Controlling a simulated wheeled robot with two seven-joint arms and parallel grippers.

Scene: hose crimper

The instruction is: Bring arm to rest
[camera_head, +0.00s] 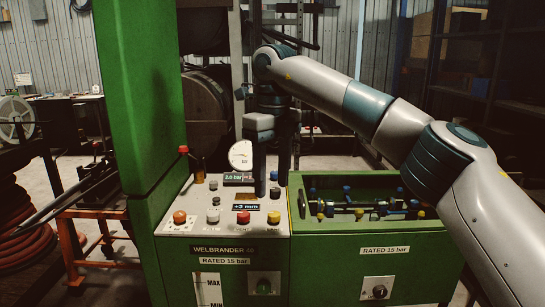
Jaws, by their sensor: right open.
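My right arm (355,105) reaches in from the right and bends down at its wrist. My right gripper (272,183) points down over the control panel (200,226) of the green hose crimper, in front of its back edge. Its two dark fingers are apart with nothing visible between them. The fingertips are close to the panel by the small "+3 mm" display (246,208); whether they touch it I cannot tell. A round gauge (240,155) and a "2.0 bar" display (238,178) stand just left of the fingers. My left gripper is out of view.
The panel carries several knobs and buttons, including a red one (243,217), and a red-tipped lever (184,150). A green tray (425,228) with fittings is to the right. A tall green column (140,90) blocks the left side. Shelves (470,60) stand behind right.

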